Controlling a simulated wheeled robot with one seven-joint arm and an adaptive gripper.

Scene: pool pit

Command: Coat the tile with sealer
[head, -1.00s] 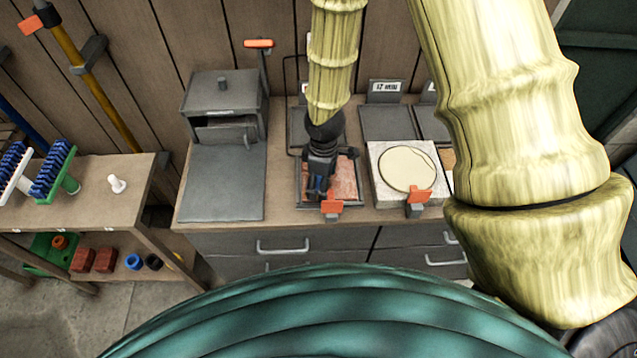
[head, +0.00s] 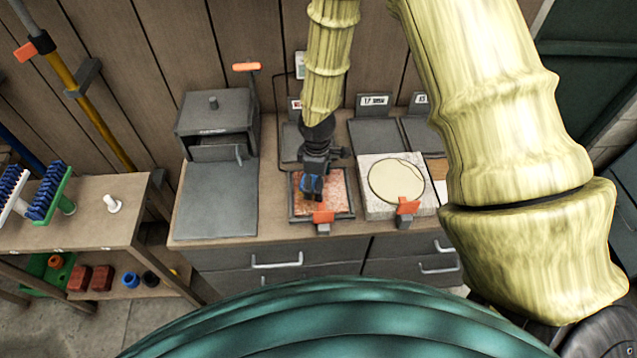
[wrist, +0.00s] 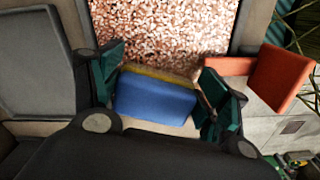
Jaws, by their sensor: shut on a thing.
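My gripper (head: 313,186) is over the counter with its fingers pointing down. In the wrist view my gripper (wrist: 160,100) is shut on a blue block with a yellowish layer along its far edge, which looks like a sponge (wrist: 155,101). The tile (head: 335,185) is reddish and speckled, in a dark frame on the counter. It also fills the top of the wrist view (wrist: 165,25). The sponge is over the tile's near left part; I cannot tell whether it touches. An orange clamp (head: 323,217) sits at the frame's front edge.
A pale slab with a round cream disc (head: 396,181) and another orange clamp (head: 407,206) stands right of the tile. A grey box (head: 213,122) and dark plate (head: 215,200) are at left. Brushes (head: 45,195) lie on the left shelf.

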